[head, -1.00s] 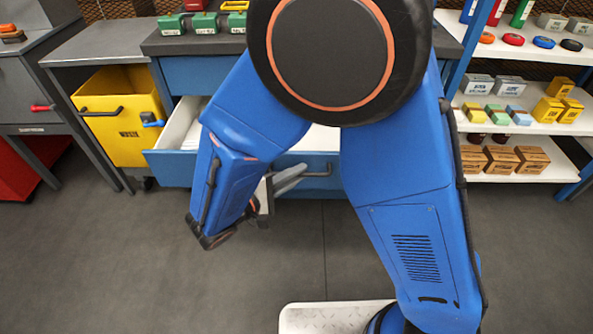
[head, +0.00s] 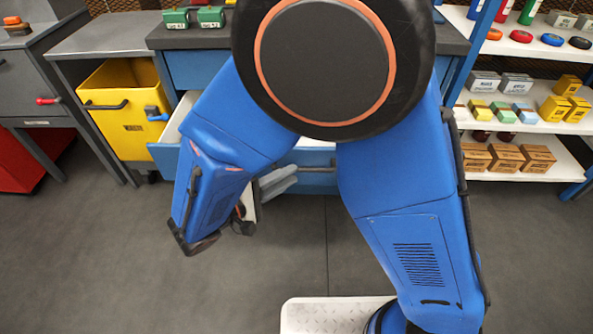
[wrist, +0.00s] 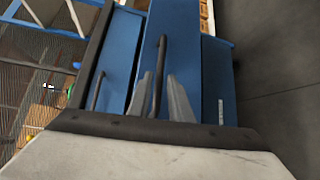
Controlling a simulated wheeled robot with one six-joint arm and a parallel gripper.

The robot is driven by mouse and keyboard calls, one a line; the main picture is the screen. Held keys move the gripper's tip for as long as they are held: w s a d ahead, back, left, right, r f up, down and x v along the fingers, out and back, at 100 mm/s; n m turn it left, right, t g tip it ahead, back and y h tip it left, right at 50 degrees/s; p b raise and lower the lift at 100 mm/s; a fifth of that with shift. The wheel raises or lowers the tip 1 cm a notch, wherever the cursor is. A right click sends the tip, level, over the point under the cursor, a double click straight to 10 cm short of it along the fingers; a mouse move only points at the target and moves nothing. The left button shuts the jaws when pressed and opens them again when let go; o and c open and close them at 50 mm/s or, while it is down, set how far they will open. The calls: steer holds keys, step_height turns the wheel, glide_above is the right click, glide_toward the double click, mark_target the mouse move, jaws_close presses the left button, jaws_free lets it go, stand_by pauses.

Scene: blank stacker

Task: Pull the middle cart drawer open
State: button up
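The blue cart's middle drawer (head: 165,158) stands pulled out, with its pale inside showing at the left; my arm hides much of it in the head view. The drawer front also shows in the wrist view (wrist: 150,40), standing out past the drawers on either side. Its dark bar handle (wrist: 161,60) lies between my two grey fingers. My gripper (wrist: 160,80) is open, one finger on each side of the bar, with narrow gaps visible. In the head view my gripper (head: 280,178) is in front of the drawer, partly behind my forearm.
A yellow bin (head: 125,130) stands left of the cart under a grey table (head: 110,38). White shelves (head: 525,122) with boxes stand at the right. Green blocks (head: 210,16) sit on the cart top. The floor (head: 90,260) in front is clear.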

steer(key=v, duration=1.2)
steer(key=shift+s+a, duration=0.2)
steer(key=shift+s, duration=0.05)
steer(key=shift+r, duration=0.1)
steer(key=w+d+r+m+g+y, duration=0.1)
steer(key=w+d+g, duration=0.15)
steer(key=d, duration=0.45)
steer(key=w+d+r+m+g, duration=0.2)
steer(key=d+g, duration=0.1)
steer(key=d, duration=0.4)
steer(key=w+d+r+m+g+y, duration=0.1)
steer(key=w+d+g, duration=0.15)
steer(key=d, duration=0.45)
steer(key=s+d+r+m+y, duration=0.1)
steer(key=s+d+m+y, duration=0.1)
steer(key=d, duration=0.4)
steer(key=s+d+r+m+t+y, duration=0.1)
steer(key=s+d+r+m+y, duration=0.1)
steer(key=s+d+y, duration=0.2)
steer(key=s+d+r+m+y, duration=0.2)
steer(key=s+d+y, duration=0.1)
steer(key=d, duration=0.7)
steer(key=shift+s+t+y, duration=0.2)
steer(key=shift+t+y, duration=0.2)
steer(key=shift+y, duration=0.2)
